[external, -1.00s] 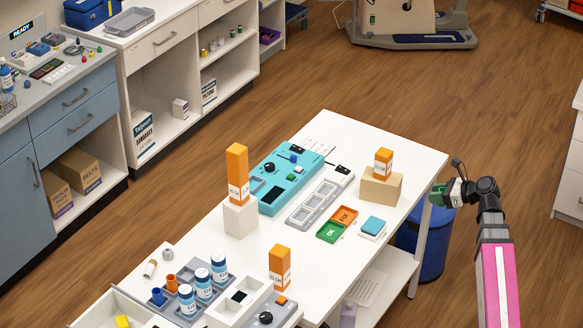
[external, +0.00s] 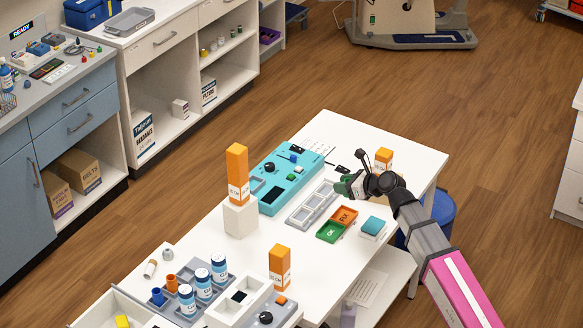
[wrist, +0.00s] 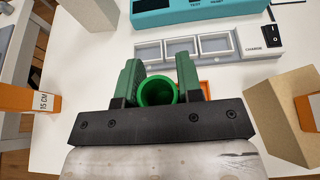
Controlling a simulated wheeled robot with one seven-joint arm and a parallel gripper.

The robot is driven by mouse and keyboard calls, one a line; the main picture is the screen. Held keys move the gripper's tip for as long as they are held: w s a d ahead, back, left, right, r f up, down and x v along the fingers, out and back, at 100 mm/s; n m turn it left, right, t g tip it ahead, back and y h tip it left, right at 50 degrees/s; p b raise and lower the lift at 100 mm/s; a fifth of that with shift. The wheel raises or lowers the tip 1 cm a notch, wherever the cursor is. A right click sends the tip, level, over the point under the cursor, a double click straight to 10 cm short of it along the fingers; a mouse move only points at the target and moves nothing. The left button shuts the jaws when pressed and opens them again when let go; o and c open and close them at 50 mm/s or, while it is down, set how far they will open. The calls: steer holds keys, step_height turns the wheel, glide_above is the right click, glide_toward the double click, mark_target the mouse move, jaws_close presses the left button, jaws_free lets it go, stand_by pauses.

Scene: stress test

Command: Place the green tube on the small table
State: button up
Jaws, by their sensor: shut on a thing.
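My gripper (external: 346,187) is over the white table (external: 300,255), beside the grey three-slot tray. In the wrist view its two green fingers (wrist: 159,84) are shut on the green tube (wrist: 157,92), whose round open end faces the wrist camera. In the external view the tube cannot be told apart from the green fingers. The tube appears held above the table, but its exact height cannot be told. I cannot tell whether this white table is the small table the task names.
The grey tray (external: 309,208) and teal device (external: 270,197) lie close to my gripper. Green and orange trays (external: 330,232) and a teal-topped block (external: 373,227) are nearer. Orange boxes stand on a white block (external: 240,220) and a tan block (wrist: 277,120). Bare tabletop shows around (external: 235,265).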

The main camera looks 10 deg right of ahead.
steer(key=a+r, duration=0.1)
steer(key=a, duration=1.8)
glide_above(283, 235)
step_height(283, 235, down, 4)
steer(key=shift+w+f, duration=0.15)
steer(key=shift+f, duration=5.3)
steer(key=shift+f, duration=0.1)
steer(key=o, duration=0.9)
steer(key=shift+o, duration=0.4)
steer(key=v, duration=1.2)
steer(key=shift+a, duration=0.1)
